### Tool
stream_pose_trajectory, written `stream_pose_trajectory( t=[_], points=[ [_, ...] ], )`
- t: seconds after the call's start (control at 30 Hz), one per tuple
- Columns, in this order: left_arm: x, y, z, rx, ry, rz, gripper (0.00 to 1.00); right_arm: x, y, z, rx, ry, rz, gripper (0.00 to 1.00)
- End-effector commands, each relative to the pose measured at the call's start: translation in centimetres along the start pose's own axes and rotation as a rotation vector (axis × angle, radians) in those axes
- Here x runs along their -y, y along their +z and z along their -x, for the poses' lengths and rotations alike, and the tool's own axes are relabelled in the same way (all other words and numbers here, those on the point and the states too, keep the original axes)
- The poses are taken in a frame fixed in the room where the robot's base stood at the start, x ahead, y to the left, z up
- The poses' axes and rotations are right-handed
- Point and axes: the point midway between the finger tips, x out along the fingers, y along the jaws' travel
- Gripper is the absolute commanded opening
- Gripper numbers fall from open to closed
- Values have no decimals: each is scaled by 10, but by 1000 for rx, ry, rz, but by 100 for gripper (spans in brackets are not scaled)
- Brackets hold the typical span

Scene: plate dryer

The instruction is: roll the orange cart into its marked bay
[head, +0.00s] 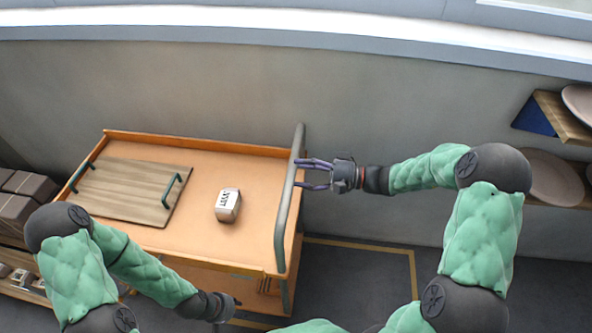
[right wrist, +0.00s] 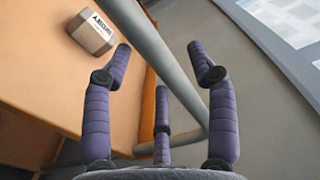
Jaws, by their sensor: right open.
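The orange cart (head: 235,165) stands against the back wall, with a grey handle bar (head: 289,200) along its right end. My right gripper (head: 315,174) is at this bar, to its right. In the right wrist view the bar (right wrist: 165,65) runs diagonally between the spread fingers of my open right gripper (right wrist: 160,70); I cannot tell if they touch. My left gripper (head: 232,303) is low by the cart's front edge, and its fingers are too small and dark to read. The marked bay shows as a yellow floor line (head: 380,248), partly hidden by the cart and my arms.
On the cart lie a wooden tray (head: 128,189) with green handles and a small labelled box (head: 228,205). Brown boxes on a shelf (head: 22,190) stand at left. Wall shelves with plates (head: 552,178) are at right. Grey floor right of the cart is clear.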

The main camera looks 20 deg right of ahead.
Motion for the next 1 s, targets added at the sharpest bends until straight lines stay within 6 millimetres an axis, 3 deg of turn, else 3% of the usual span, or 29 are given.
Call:
stream_pose_trajectory(
  t=[0.03,0.2,0.6,0.8,1.0],
  points=[
    [0,0,-2,0,0,0,32,0,3,-11,12,-7,-1,55],
    [1,0,-4,0,0,-1,32,2,3,-28,11,-9,1,55],
    [1,0,-4,0,0,-1,32,5,1,-32,7,-11,6,53],
    [1,0,-4,0,0,-1,32,6,1,-32,7,-12,9,0],
    [1,0,-3,0,0,-1,32,8,0,-32,6,-12,13,0]
  ],
)
